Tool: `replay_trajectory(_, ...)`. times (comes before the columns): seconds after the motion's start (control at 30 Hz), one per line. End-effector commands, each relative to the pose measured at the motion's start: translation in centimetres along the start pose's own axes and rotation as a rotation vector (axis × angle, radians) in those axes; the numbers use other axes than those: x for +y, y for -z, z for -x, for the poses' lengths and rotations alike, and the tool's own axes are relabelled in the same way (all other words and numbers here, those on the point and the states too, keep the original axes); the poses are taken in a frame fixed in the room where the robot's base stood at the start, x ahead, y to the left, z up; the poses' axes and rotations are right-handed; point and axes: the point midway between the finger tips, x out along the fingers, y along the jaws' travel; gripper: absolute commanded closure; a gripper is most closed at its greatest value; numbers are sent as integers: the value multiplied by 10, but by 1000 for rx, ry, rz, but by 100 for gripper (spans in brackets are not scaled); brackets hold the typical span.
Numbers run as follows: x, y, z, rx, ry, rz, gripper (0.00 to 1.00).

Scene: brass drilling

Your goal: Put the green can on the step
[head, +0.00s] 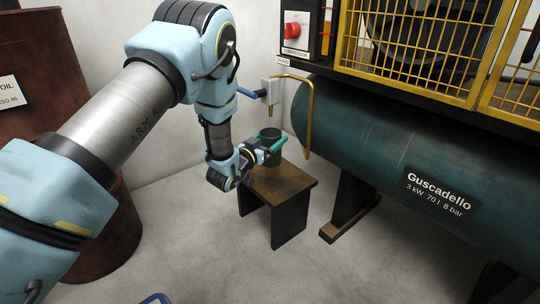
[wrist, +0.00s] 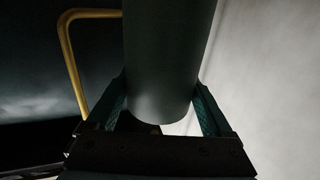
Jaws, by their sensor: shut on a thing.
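The green can (head: 270,134) is upright, held by my gripper (head: 272,151) over the back part of the step. The step (head: 288,187) is a small brown-topped bench with dark legs on the floor. In the wrist view, the can (wrist: 168,60) fills the middle between the two fingers of my gripper (wrist: 163,110), which are shut on it. The can's base appears at or just above the step's top; I cannot tell whether it touches. Part of the can is hidden by the gripper.
A tap with a blue lever (head: 252,94) is on the wall just above. The green compressor tank (head: 390,140) is at right; a rusty drum (head: 100,235) is at left.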

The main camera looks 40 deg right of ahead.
Motion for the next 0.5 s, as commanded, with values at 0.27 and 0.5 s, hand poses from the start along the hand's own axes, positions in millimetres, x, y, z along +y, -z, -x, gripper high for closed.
replay_trajectory(0.27, 0, -36, 0, 1, -1, 1, 75)
replay_trajectory(0.5, 0, -37, 0, 2, 1, 0, 75)
